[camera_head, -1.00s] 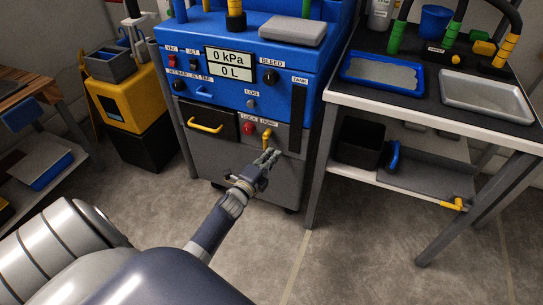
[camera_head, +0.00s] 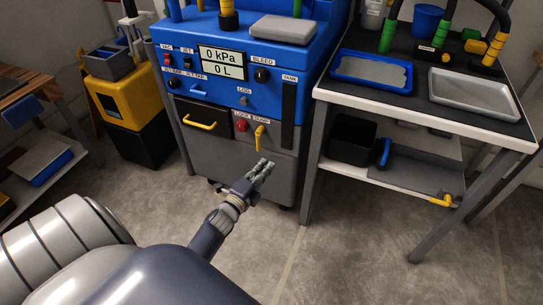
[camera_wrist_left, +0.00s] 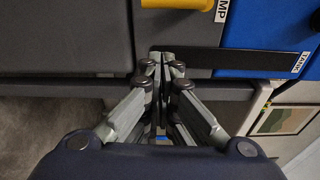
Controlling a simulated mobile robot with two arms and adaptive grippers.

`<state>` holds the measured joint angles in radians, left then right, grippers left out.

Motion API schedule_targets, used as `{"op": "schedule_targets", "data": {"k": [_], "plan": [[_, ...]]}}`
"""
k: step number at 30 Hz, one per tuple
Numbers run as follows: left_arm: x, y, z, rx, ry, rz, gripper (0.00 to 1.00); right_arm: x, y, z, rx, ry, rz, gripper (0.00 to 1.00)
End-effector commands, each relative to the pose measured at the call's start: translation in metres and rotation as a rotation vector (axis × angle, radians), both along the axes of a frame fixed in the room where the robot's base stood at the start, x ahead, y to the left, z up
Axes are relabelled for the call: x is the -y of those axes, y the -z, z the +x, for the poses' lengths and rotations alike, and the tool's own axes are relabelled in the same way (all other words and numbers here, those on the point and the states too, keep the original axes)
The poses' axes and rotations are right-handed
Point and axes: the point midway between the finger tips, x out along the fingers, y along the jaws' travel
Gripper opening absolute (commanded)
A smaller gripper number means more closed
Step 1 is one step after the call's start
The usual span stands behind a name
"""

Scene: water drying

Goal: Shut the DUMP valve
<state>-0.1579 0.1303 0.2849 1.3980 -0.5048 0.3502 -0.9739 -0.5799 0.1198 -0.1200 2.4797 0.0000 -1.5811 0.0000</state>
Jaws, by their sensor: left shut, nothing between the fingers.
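The DUMP valve is a yellow lever (camera_head: 260,138) under the DUMP label on the grey lower front of the blue machine. The lever hangs straight down in the head view. In the left wrist view the yellow lever (camera_wrist_left: 180,4) is at the top edge, partly cut off, beside the label ending in "MP". My left gripper (camera_head: 268,167) is below the lever, apart from it, in front of the grey panel. Its fingers (camera_wrist_left: 162,58) are closed together with nothing between them. My right gripper is not in view.
A red LOCK knob (camera_head: 241,125) sits just left of the lever. A yellow drawer handle (camera_head: 199,124) is further left. A dark TANK strip (camera_head: 288,115) is to the right. A table (camera_head: 318,150) with trays stands right of the machine. The floor in front is clear.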

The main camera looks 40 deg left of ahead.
Motion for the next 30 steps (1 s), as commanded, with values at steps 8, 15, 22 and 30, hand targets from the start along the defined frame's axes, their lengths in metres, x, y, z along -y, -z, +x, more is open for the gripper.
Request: {"op": "schedule_targets", "data": {"k": [8,15,22,30], "plan": [[0.003,0.000,-0.028,0.000,0.000,0.000,0.00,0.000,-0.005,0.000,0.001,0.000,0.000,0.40],[0.003,0.000,-0.030,0.001,0.000,0.000,0.00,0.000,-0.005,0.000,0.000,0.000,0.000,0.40],[0.003,0.000,-0.029,0.001,0.000,0.000,0.00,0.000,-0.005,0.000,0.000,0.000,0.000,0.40],[0.003,-0.001,-0.029,-0.014,-0.015,-0.031,0.00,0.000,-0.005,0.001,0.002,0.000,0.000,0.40]]}}
